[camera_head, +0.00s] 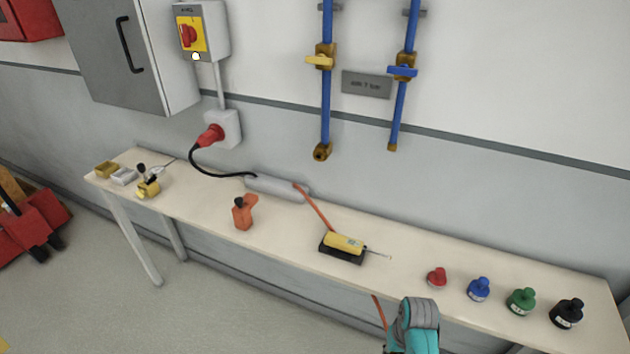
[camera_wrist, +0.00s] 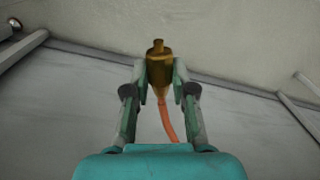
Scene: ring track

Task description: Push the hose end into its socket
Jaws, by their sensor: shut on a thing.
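My gripper (camera_wrist: 160,85) is shut on the brass hose end (camera_wrist: 159,52) in the wrist view, one finger on each side. The orange hose (camera_wrist: 167,122) runs back from it between the fingers. In the head view, part of my arm is at the bottom, in front of the bench; the fingers and hose end are hidden there. The orange hose (camera_head: 379,312) hangs beside my arm. A brass outlet (camera_head: 322,152) with a dark opening ends the left blue pipe. A brass end (camera_head: 392,148) closes the right blue pipe. I cannot tell which is the socket.
The bench (camera_head: 420,285) carries a yellow device (camera_head: 344,242), an orange tool (camera_head: 243,212) and several coloured bottles at right. A grey cabinet (camera_head: 120,50), switch box (camera_head: 203,30) and red plug (camera_head: 211,135) are on the wall. The wall below the pipes is clear.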

